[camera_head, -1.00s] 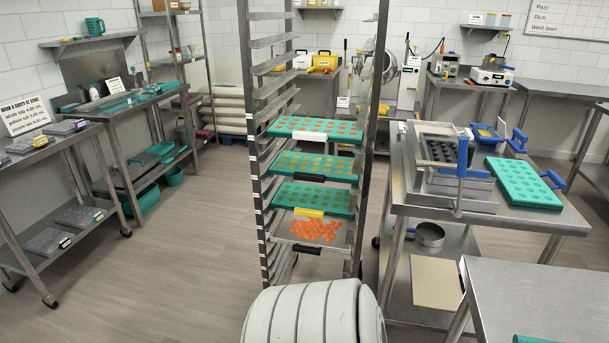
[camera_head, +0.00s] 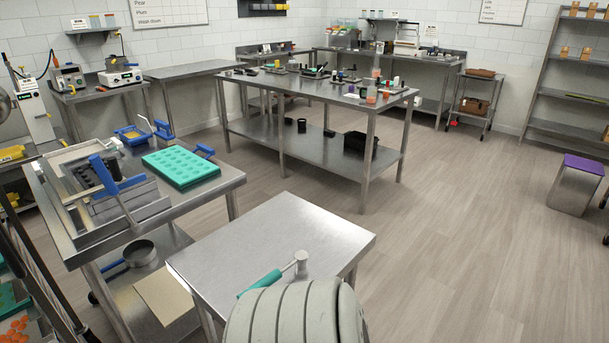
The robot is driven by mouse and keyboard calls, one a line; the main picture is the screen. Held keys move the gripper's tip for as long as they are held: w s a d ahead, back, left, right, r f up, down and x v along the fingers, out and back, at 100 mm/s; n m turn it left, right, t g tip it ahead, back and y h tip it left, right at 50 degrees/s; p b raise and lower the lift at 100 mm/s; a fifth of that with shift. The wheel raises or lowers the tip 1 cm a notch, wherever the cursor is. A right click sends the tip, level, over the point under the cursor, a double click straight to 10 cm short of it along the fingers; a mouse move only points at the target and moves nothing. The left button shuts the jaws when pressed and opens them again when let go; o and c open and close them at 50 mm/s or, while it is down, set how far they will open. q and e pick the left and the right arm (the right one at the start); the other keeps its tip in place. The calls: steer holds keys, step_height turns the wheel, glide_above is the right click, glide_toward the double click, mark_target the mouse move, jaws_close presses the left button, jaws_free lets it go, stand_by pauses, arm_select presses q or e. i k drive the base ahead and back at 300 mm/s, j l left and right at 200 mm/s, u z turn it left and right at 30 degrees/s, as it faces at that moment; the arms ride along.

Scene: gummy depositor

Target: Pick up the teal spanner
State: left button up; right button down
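A tool with a teal handle (camera_head: 259,283) and a grey metal shaft and head lies on the near steel table (camera_head: 262,232), close to its front edge. The grey head (camera_head: 301,262) is at its right end. Part of the tool may be hidden behind the pale ribbed body part of mine at the bottom. I cannot tell whether this tool is the teal spanner. Neither of my grippers is in view.
Left of the near table stands a steel bench (camera_head: 66,223) with a teal mould tray (camera_head: 181,167). A longer table (camera_head: 330,92) with small items stands behind. A purple-topped stool (camera_head: 577,180) is at the right. Open floor (camera_head: 450,240) lies right of the near table.

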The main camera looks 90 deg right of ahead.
mark_target(301, 259)
steer(key=z, duration=2.1)
